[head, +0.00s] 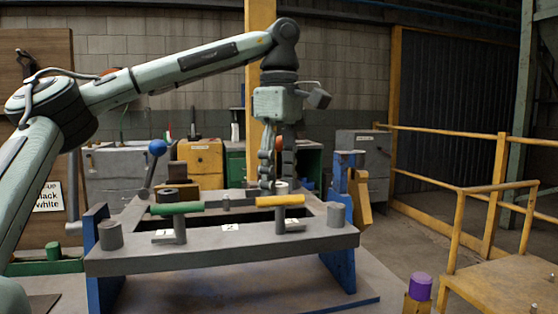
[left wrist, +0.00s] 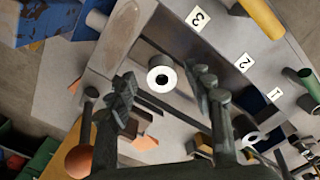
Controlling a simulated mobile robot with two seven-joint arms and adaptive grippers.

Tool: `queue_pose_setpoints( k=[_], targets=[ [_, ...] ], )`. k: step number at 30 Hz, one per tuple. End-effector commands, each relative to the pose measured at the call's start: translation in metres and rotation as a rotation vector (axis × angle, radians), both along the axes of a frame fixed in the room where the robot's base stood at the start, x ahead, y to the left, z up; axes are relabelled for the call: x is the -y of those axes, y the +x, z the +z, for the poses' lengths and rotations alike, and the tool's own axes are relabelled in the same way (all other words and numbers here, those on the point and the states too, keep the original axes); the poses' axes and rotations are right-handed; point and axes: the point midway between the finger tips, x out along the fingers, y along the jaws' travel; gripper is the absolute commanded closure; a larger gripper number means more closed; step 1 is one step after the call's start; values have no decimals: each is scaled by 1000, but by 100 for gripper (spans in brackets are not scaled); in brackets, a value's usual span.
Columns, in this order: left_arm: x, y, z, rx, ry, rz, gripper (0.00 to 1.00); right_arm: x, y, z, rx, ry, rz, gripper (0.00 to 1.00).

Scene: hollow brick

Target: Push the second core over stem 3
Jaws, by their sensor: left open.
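A pale ring-shaped core (left wrist: 151,75) with a dark middle shows in the left wrist view, between and beyond my fingers. In the head view a white piece (head: 281,186) shows under my left gripper (head: 277,184), behind the yellow bar. My left gripper is open and points down; it also shows in the left wrist view (left wrist: 165,92). I cannot tell whether its fingers touch the core. The label 3 (left wrist: 198,19) lies on the grey frame (head: 190,260). I cannot tell whether a stem is inside the core. My right gripper is out of view.
A yellow bar (head: 280,200) and a green bar (head: 176,208) stand on the frame's near side. A dark ring-shaped piece (head: 168,191) stands behind the green bar. Grey posts (head: 336,215) stand at the front corners. A blue-knobbed lever (head: 157,147) rises at left.

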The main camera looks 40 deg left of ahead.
Motion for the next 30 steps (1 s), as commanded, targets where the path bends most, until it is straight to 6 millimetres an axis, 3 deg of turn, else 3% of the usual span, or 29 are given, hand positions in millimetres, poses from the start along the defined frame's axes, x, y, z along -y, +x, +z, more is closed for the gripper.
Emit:
queue_pose_setpoints(
  k=[15,21,30],
  targets=[
    [0,1,97,1,3,2,48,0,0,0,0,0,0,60],
    [0,1,113,0,1,1,48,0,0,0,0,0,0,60],
    [0,1,116,0,0,-1,48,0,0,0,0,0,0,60]
  ],
)
